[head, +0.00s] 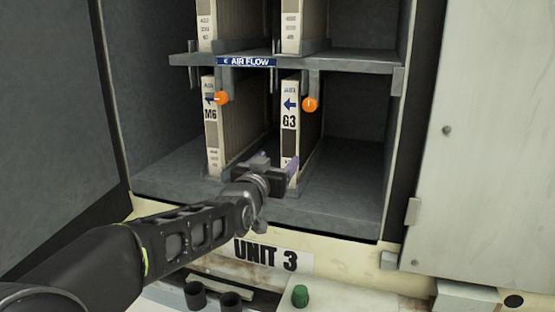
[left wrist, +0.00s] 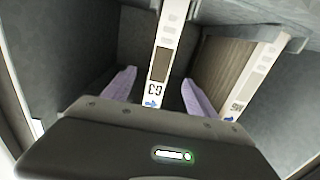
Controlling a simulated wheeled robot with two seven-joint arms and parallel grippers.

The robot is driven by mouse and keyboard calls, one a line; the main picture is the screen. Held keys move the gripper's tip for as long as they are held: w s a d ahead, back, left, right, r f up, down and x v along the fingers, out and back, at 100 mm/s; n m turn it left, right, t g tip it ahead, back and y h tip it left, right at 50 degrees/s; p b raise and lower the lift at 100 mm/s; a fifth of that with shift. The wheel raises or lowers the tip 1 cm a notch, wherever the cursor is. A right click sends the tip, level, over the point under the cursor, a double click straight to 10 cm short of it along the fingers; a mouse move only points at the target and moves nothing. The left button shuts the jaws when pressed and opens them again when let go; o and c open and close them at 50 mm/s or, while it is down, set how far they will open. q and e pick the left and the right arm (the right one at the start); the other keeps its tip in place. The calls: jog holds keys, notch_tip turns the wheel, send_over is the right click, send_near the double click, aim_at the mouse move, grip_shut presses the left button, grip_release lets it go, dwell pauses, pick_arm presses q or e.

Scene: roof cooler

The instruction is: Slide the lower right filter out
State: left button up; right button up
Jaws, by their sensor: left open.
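The lower right filter (head: 290,120), a tall thin panel marked G3 with a blue arrow, stands upright in the lower bay of the cabinet. It also shows in the left wrist view (left wrist: 163,50), upside down. My left gripper (head: 275,164) is at the lower part of its front edge. Its pale purple fingers are open, one on each side of the filter in the left wrist view (left wrist: 158,92), with visible gaps. An orange knob (head: 310,104) sits beside the filter's upper front edge. My right gripper is not in view.
Filter M6 (head: 211,125) stands to the left of G3, with its own orange knob (head: 221,98). A shelf (head: 350,62) labelled AIR FLOW runs above. The bay floor right of G3 is clear. An open door (head: 490,130) stands at the right.

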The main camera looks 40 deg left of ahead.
aim_at(289, 140)
pick_arm(q)
jog(key=shift+s+a+r, duration=0.1)
jog(key=shift+r, duration=0.4)
jog(key=p+x, duration=0.1)
jog(key=x, duration=0.1)
jog(key=p+x, duration=0.2)
jog(key=x, duration=0.1)
jog(key=p+x, duration=0.2)
jog(key=x, duration=0.1)
jog(key=shift+r, duration=0.35)
jog(key=x, duration=0.4)
jog(key=p+x, duration=0.1)
jog(key=x, duration=0.3)
jog(key=shift+f, duration=0.25)
jog(key=shift+c, duration=0.6)
grip_shut()
